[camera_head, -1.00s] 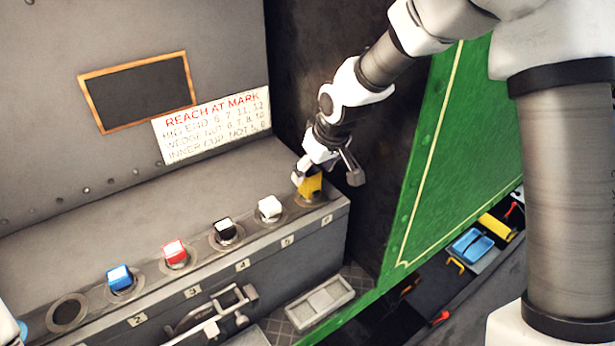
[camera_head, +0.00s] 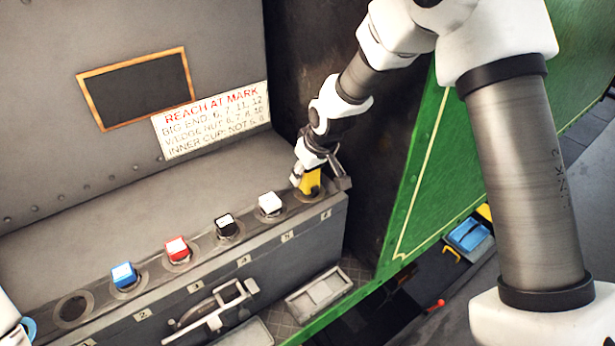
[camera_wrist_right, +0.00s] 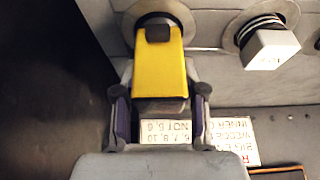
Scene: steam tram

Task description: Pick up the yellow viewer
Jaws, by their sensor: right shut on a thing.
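The yellow viewer (camera_head: 311,181) stands at the far right end of the row on the grey ledge, at the socket marked 6. In the right wrist view its yellow body (camera_wrist_right: 160,78) with a dark end lies over the round socket ring; whether it is clear of the socket I cannot tell. My right gripper (camera_head: 312,178) is shut on the viewer from above, and its fingers (camera_wrist_right: 160,100) flank the yellow body in the wrist view. My left gripper does not show.
White (camera_head: 270,204), black (camera_head: 227,226), red (camera_head: 177,249) and blue (camera_head: 124,276) viewers stand in sockets along the ledge to the left. An empty socket (camera_head: 73,309) is farther left. A sign (camera_head: 212,120) hangs behind. A green panel (camera_head: 430,190) rises at right.

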